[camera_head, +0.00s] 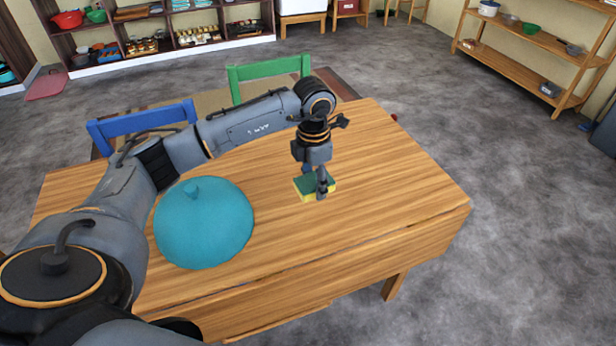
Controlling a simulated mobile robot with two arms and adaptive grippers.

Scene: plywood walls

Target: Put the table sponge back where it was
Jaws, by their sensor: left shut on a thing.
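The sponge (305,192), yellow with a green top, is at the wooden table (400,190), right of the middle. My left gripper (315,187) points down over it and is shut on it, with one finger in front of its near side. The sponge is at or just above the tabletop; I cannot tell whether it touches. The gripper hides part of it. My right gripper is not in view.
A teal domed lid (203,225) stands on the table left of the sponge, under my left arm. A blue chair (140,120) and a green chair (268,69) stand at the far side. The table's right part is clear. Shelves (540,40) stand far right.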

